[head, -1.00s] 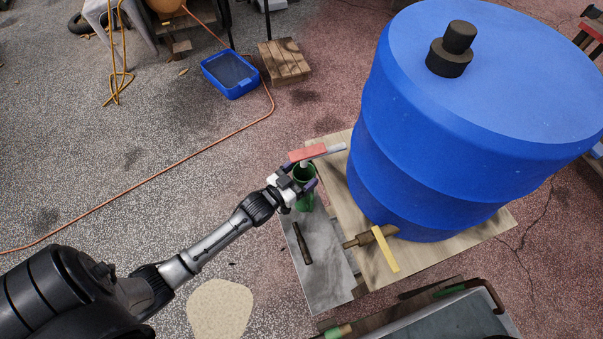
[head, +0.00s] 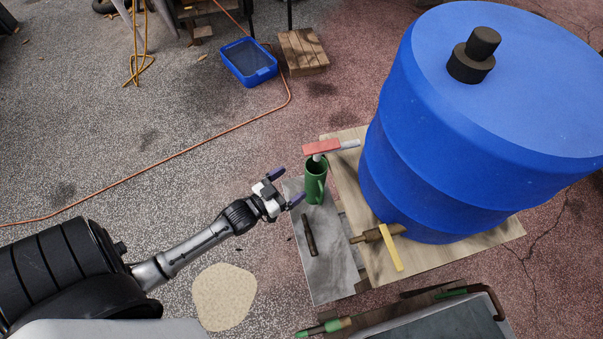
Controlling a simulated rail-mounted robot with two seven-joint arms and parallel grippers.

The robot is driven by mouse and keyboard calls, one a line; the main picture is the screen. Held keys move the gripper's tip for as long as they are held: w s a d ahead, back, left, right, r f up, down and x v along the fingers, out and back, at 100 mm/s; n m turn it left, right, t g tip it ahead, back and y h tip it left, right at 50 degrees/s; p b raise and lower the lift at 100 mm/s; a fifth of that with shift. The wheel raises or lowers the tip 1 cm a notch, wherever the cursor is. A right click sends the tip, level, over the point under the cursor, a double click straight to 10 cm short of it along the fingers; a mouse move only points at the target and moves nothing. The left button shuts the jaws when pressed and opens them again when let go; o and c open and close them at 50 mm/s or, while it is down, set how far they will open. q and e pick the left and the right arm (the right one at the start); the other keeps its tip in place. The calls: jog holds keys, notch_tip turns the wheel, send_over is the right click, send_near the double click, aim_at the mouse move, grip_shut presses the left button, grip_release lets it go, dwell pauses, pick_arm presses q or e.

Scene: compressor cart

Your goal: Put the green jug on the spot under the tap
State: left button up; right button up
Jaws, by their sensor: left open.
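The green jug (head: 316,184) stands upright on a grey slab (head: 326,270) beside the blue barrel (head: 440,150). A red lever handle (head: 322,147) with a pale grey end reaches from the barrel side over the jug's mouth; its spout is mostly hidden, so I cannot tell exactly how the jug lines up with it. A second, brass tap (head: 368,237) with a yellow handle (head: 391,249) sticks out lower on the barrel. My right gripper is not in view.
A dark bottle-like object (head: 308,236) lies on the slab in front of the jug. The barrel stands on a wooden board (head: 470,250). A dark tray (head: 430,325) is at the bottom. A blue bin (head: 248,62) and an orange hose (head: 200,147) are on the floor.

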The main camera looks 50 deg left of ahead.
pick_arm(q)
jog(key=s+d+g, duration=0.4)
jog(key=s+g, duration=0.3)
jog(key=s, duration=0.2)
jog(key=s+d+g+y, duration=0.1)
jog(key=s+d+g, duration=0.4)
jog(key=s+g, duration=0.2)
jog(key=shift+s+d+r+m+y, duration=0.2)
jog(key=shift+s+m+y, duration=0.15)
jog(key=shift+s, duration=0.55)
jog(key=shift+s+a, duration=0.1)
